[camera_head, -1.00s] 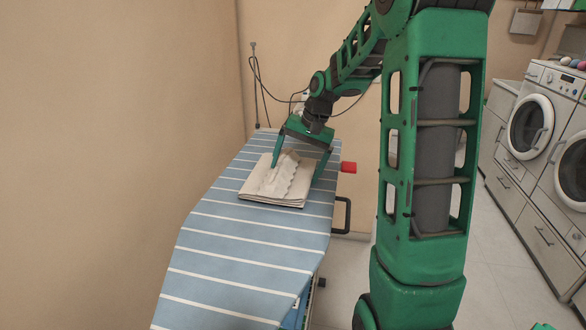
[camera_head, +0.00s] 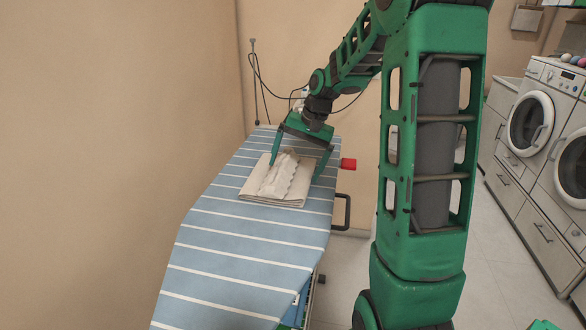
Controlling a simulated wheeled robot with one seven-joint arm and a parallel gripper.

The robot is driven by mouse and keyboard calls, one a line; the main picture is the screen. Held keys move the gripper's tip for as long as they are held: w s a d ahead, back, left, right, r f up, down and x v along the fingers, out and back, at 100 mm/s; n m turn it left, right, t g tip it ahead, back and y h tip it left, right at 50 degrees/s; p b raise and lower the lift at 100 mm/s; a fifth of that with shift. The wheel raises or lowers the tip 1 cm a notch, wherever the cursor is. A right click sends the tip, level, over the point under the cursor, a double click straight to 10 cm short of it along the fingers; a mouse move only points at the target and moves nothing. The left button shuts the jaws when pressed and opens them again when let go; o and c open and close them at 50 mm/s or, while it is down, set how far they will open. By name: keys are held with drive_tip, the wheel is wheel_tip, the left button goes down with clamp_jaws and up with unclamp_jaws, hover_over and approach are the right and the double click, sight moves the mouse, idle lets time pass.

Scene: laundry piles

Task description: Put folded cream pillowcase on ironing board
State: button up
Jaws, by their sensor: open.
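The folded cream pillowcase (camera_head: 278,182) lies flat on the ironing board (camera_head: 238,237), toward its far end. It has a scalloped edge and a raised fold along its middle. The board has a blue cover with white stripes. My gripper (camera_head: 296,169) is open, with its fingers spread wide at the far side of the pillowcase. One finger stands at the left and one at the right. I cannot tell whether either finger touches the cloth.
A red knob (camera_head: 348,164) and a black handle (camera_head: 341,212) stick out at the board's right side. A thin rod with a cable (camera_head: 256,85) rises behind the board. Washing machines (camera_head: 533,123) stand at the right. The near part of the board is clear.

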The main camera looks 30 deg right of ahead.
drive_tip(key=v, duration=1.2)
drive_tip(key=s+a+f+n, duration=0.1)
drive_tip(key=s+f, duration=0.2)
drive_tip(key=s, duration=0.7)
drive_tip(key=s+a+f+g+h, duration=0.1)
drive_tip(key=s+f, duration=0.3)
drive_tip(key=s, duration=0.6)
drive_tip(key=s+a+f+n+g+h, duration=0.1)
drive_tip(key=s+a+f, duration=0.2)
drive_tip(key=s, duration=0.7)
drive_tip(key=shift+s+a+n, duration=0.2)
drive_tip(key=shift+s+n, duration=0.1)
drive_tip(key=shift+f, duration=0.15)
